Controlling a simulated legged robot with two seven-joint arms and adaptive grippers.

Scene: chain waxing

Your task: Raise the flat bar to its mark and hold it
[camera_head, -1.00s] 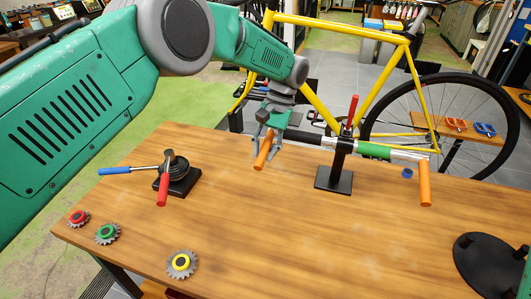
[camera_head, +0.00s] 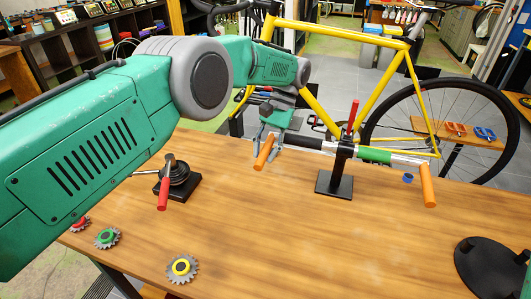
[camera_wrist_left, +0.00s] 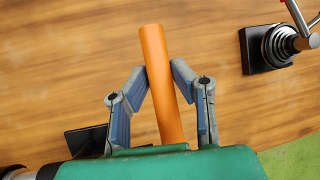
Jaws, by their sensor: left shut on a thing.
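The flat bar (camera_head: 312,143) is a silver and dark handlebar with a green band (camera_head: 375,155) and orange grips at both ends. It passes through the black clamp stand (camera_head: 333,185), which has an upright red lever (camera_head: 353,115), and slopes down toward the right in the head view. My left gripper (camera_head: 270,142) is shut on the left orange grip (camera_head: 262,156). In the left wrist view the gripper (camera_wrist_left: 160,75) has a finger on either side of that grip (camera_wrist_left: 156,50). The right orange grip (camera_head: 428,186) hangs free. I cannot make out the mark. My right gripper is not in view.
A black tool base (camera_head: 180,187) with a red handle stands left on the wooden table (camera_head: 290,240). Several gears (camera_head: 182,268) lie at the front left. A small blue cylinder (camera_head: 407,178) is near the right grip; a yellow bicycle (camera_head: 340,35) stands behind. The front middle is clear.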

